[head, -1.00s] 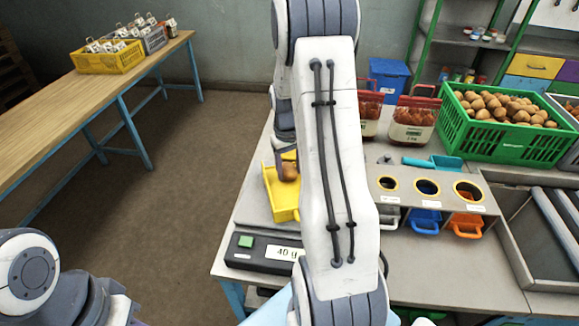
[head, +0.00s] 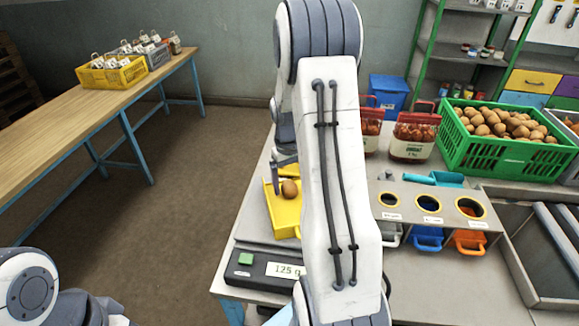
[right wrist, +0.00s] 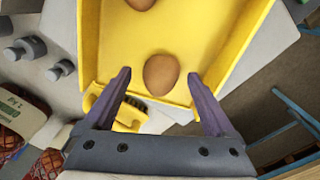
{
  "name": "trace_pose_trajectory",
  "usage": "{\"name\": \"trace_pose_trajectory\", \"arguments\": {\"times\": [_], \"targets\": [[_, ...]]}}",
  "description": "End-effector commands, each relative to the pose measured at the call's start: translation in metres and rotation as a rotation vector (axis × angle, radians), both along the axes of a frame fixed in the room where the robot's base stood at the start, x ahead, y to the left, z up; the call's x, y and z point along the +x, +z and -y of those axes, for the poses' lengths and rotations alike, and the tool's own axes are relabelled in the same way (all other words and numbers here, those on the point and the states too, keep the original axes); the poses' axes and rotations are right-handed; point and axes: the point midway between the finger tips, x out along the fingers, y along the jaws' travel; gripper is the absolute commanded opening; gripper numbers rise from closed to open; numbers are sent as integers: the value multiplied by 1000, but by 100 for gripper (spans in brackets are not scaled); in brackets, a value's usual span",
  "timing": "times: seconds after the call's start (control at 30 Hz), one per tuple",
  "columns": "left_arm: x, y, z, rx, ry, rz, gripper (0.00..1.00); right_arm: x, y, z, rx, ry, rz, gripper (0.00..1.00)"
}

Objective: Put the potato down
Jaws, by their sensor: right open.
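A brown potato (head: 290,188) lies in the yellow weighing pan (head: 286,215) on the bench. In the right wrist view, this potato (right wrist: 161,74) rests on the floor of the yellow pan (right wrist: 210,25), and a second potato (right wrist: 140,3) is cut off by the top edge. My right gripper (right wrist: 162,78) is open, its fingers apart on either side of the nearer potato, with gaps and no contact visible. In the head view my right arm hides part of the pan. The scale's display (head: 287,270) seems to read 125 g. My left gripper is out of view.
A green crate of potatoes (head: 503,162) and filled red-topped bags (head: 412,135) stand at the back right. A grey stand with round holes (head: 410,203) is right of my arm. A yellow-handled brush (right wrist: 125,112) lies beside the pan.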

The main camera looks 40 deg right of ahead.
Motion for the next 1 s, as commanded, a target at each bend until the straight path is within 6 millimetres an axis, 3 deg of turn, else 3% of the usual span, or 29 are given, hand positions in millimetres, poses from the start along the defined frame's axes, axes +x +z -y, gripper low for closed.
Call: {"name": "trace_pose_trajectory", "arguments": {"times": [0.4, 0.6, 0.8, 0.9, 1.0], "targets": [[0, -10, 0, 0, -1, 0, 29, 2, 85, -3, -2, 0, 5, 90], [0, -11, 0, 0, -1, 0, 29, 1, 104, -4, -1, 0, 2, 90], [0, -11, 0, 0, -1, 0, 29, 2, 106, -6, 1, 4, 1, 90], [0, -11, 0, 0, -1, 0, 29, 5, 108, -25, 3, 37, 5, 90], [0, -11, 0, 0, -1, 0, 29, 8, 112, -70, 9, 116, 12, 90]]}}
